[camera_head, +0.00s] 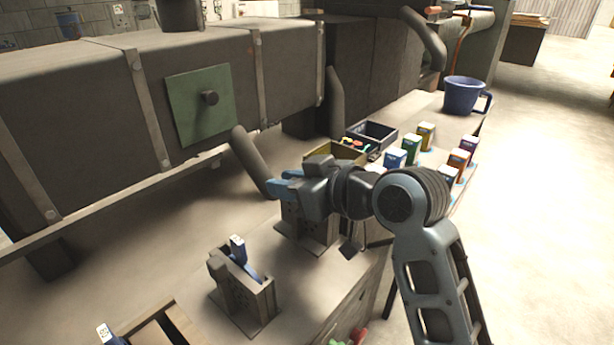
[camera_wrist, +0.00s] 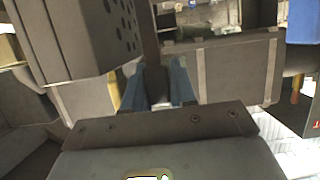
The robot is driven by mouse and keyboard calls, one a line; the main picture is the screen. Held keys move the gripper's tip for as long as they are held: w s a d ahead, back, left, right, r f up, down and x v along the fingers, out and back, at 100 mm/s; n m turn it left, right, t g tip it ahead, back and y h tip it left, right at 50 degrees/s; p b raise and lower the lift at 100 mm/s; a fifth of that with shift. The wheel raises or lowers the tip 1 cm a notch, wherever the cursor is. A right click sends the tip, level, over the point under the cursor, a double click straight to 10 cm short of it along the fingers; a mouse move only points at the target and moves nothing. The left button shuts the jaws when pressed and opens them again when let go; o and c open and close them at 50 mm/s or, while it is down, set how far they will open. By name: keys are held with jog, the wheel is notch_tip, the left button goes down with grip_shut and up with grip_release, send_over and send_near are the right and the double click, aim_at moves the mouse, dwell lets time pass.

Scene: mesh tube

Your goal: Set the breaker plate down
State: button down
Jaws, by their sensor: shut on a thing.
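My gripper (camera_head: 283,185) has blue fingers, which point left in the head view, above a perforated grey stand (camera_head: 308,225) on the bench. In the wrist view my gripper (camera_wrist: 157,88) is shut on a dark grey piece (camera_wrist: 155,85), in the place of the breaker plate. Its full shape is hidden, and I cannot tell whether it touches the stand. A perforated grey block (camera_wrist: 85,40) is close at upper left there. A dark slanted bar (camera_head: 252,162) passes beside the fingertips in the head view; I cannot tell if they touch it.
A second grey stand (camera_head: 245,293) with a blue-tagged piece is nearer on the bench. The long dark machine (camera_head: 80,105) runs behind, bearing a green square plate (camera_head: 186,112). Small bins (camera_head: 372,135), several coloured boxes (camera_head: 426,135) and a blue mug (camera_head: 461,97) stand right.

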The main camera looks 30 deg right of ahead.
aim_at(292, 235)
jog(key=shift+f, duration=2)
jog(key=c, duration=0.9)
grip_release()
jog(key=shift+f, duration=0.15)
jog(key=shift+s+r, duration=0.15)
jog(key=shift+r, duration=0.05)
jog(key=v, duration=1.1)
jog(key=shift+s+d+r, duration=0.1)
jog(key=shift+s+r, duration=0.05)
jog(key=shift+s, duration=0.1)
